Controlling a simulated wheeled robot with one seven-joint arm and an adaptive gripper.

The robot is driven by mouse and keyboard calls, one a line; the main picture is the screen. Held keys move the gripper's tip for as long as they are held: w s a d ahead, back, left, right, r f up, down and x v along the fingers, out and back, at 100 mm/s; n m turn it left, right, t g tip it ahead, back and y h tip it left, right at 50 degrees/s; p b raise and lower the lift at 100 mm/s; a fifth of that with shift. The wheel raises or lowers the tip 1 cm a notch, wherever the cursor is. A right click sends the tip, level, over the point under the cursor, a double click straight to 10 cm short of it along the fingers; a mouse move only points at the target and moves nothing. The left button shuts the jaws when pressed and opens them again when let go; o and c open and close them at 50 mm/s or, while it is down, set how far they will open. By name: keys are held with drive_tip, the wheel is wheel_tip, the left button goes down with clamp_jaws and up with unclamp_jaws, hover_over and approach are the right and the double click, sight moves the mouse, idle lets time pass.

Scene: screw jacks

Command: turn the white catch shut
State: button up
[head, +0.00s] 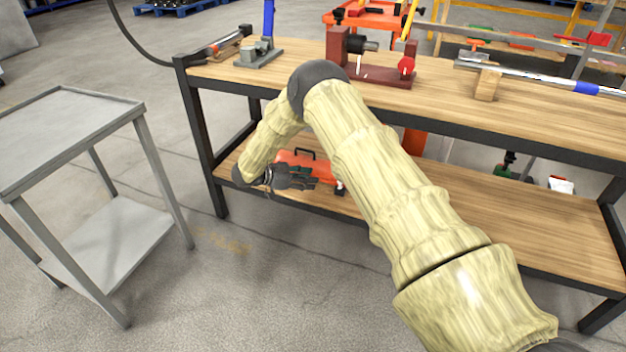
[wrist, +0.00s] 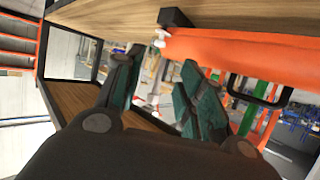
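An orange case (head: 305,163) with a black handle lies on the lower shelf of the workbench. In the wrist view the case (wrist: 230,47) appears turned on its side, close in front of my fingers. A small white catch (wrist: 159,39) shows at the case's end, beside a black block. I cannot make it out in the head view. My gripper (head: 300,178) is in front of the case, partly covering it. In the wrist view its two green-padded fingers (wrist: 157,88) are apart with nothing between them. The catch lies beyond the fingertips, with no contact visible.
The bench's upper top (head: 440,105) spans above the lower shelf (head: 450,215); a dark leg (head: 205,140) stands left of my gripper. A vice, a red-based fixture and metal bars lie on top. A grey cart (head: 60,130) stands left, with open floor between.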

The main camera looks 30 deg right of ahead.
idle(0.3)
drive_tip(key=s+d+f+n+t+h+b, duration=0.2)
drive_tip(key=s+f+n+t+b, duration=0.5)
drive_tip(key=t, duration=0.4)
drive_tip(key=b+x, duration=0.1)
drive_tip(key=x, duration=0.2)
drive_tip(key=b+x, duration=0.2)
drive_tip(key=x, duration=0.1)
drive_tip(key=s+r+b+x, duration=0.1)
drive_tip(key=x, duration=0.3)
drive_tip(key=shift+d+b, duration=0.35)
drive_tip(key=shift+d, duration=0.05)
clamp_jaws()
